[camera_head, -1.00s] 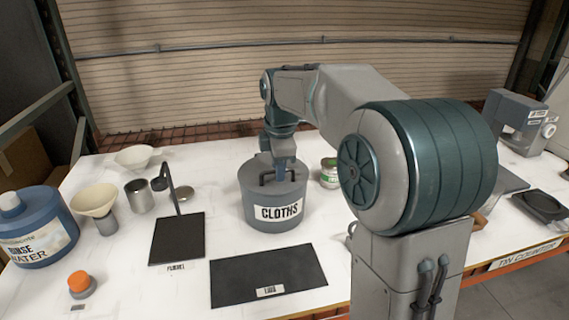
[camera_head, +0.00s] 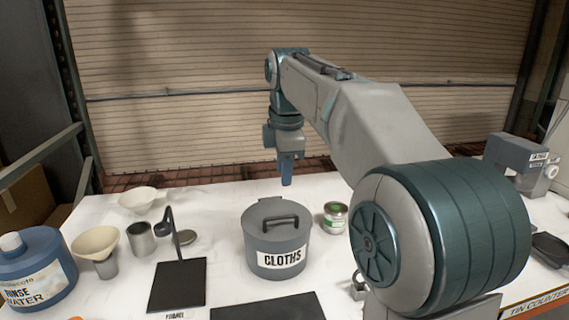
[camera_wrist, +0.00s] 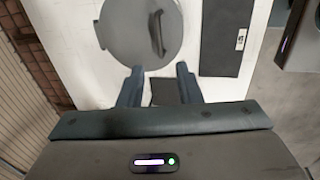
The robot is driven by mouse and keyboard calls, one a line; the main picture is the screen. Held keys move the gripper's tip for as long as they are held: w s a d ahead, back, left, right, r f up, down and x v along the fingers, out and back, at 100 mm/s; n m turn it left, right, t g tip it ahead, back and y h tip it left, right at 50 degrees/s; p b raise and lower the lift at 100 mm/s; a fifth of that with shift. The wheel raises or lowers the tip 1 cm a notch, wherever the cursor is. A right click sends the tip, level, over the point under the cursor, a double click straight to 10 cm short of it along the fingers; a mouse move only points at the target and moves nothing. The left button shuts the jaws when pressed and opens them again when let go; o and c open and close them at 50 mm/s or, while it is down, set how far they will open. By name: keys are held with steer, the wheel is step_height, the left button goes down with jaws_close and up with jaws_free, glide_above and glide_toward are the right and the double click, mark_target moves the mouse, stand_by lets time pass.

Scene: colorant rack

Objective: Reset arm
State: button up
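My gripper (camera_head: 287,172) is raised in the air above the back part of the white table, over and behind the grey CLOTHS pot (camera_head: 277,250). In the wrist view my gripper (camera_wrist: 158,72) has its two fingers apart with nothing between them. The pot stands upright on the table with its lid on; the dark lid handle (camera_head: 281,222) is clear of the fingers. The pot lid also shows in the wrist view (camera_wrist: 130,35), beyond the fingertips.
A small green-labelled tin (camera_head: 334,217) stands right of the pot. A black stand (camera_head: 178,285), metal cup (camera_head: 141,238), funnel (camera_head: 95,243) and blue rinse water bottle (camera_head: 36,268) are at left. A black mat (camera_head: 268,308) lies in front. The air around my gripper is clear.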

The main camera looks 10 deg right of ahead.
steer(key=shift+s+r, duration=0.1)
steer(key=shift+r, duration=0.25)
steer(key=s+d+f+m, duration=0.1)
steer(key=s+f+m, duration=1.7)
steer(key=s+f, duration=0.3)
steer(key=shift+s+d+t, duration=0.3)
steer(key=shift+s, duration=0.95)
